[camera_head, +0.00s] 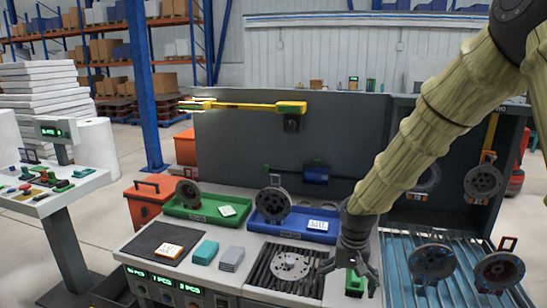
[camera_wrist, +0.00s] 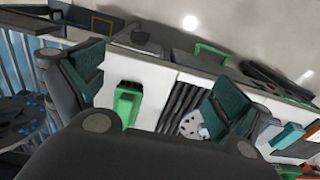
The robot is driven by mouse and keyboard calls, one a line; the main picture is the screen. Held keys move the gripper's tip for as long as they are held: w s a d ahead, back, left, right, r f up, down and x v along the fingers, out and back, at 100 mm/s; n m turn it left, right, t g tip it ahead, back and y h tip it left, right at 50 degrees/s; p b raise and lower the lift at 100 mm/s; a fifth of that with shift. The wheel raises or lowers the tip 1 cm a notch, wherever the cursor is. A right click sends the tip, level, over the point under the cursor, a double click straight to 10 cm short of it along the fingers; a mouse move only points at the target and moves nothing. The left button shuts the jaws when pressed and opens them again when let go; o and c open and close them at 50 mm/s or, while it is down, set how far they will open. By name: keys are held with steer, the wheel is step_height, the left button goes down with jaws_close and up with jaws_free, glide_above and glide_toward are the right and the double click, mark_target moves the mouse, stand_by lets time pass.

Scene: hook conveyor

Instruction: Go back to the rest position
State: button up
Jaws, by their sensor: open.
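My gripper (camera_head: 349,272) hangs at the end of my arm, pointing down over the front of the workbench (camera_head: 215,283), between the dark ribbed mat and the blue ribbed surface. Its fingers are spread and hold nothing. A small green item (camera_head: 354,283) shows beside and partly behind the fingers; it also appears between the fingers in the wrist view (camera_wrist: 127,103). I cannot tell the exact gap to it. A grey metal disc (camera_head: 290,266) lies on the ribbed mat (camera_head: 262,284), left of my gripper. In the wrist view the disc (camera_wrist: 192,124) is partly hidden by a finger.
A green tray (camera_head: 207,222) and a blue tray (camera_head: 318,236) hold round parts and labels. Round parts (camera_head: 433,262) stand on the blue ribbed surface (camera_head: 400,280), and others hang (camera_head: 483,181) in the dark cabinet. A grey panel (camera_head: 235,150) stands behind. A control console (camera_head: 55,185) is at left.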

steer(key=s+f+n+y, duration=0.1)
steer(key=s+f, duration=0.6)
steer(key=f, duration=0.4)
steer(key=s+f, duration=0.6)
steer(key=f, duration=0.6)
steer(key=s+d+f, duration=0.1)
steer(key=s+f, duration=0.2)
steer(key=s, duration=0.4)
steer(key=s+d+f+n, duration=0.1)
steer(key=s+f, duration=0.3)
steer(key=s, duration=0.4)
steer(key=s+d+f+h, duration=0.1)
steer(key=s+f, duration=0.3)
steer(key=s, duration=0.3)
steer(key=shift+s+d+f+n, duration=0.2)
steer(key=shift+s+n, duration=0.1)
steer(key=shift+s, duration=0.05)
